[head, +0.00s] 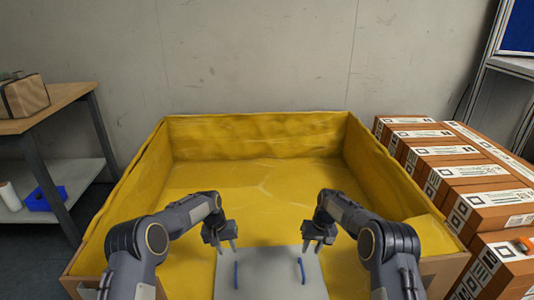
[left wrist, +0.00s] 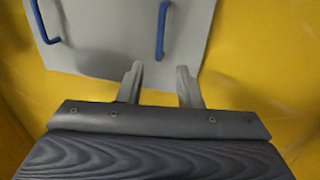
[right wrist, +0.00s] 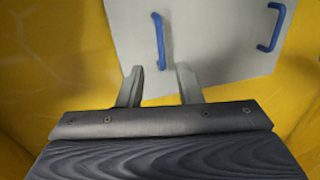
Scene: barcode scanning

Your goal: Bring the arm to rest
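My left gripper (head: 223,248) hangs in front of me over the yellow-lined box, near the left edge of a grey panel. Its two fingers stand apart with nothing between them in the left wrist view (left wrist: 158,85). My right gripper (head: 312,248) hangs over the right side of the same panel. Its fingers are also apart and empty in the right wrist view (right wrist: 158,85). Both arms are bent inward and hold the grippers at about equal height.
The grey panel (head: 268,275) carries two blue handles. Labelled brown cartons (head: 455,170) are stacked at the right. A wooden table (head: 60,97) with a parcel (head: 24,96) stands at the left.

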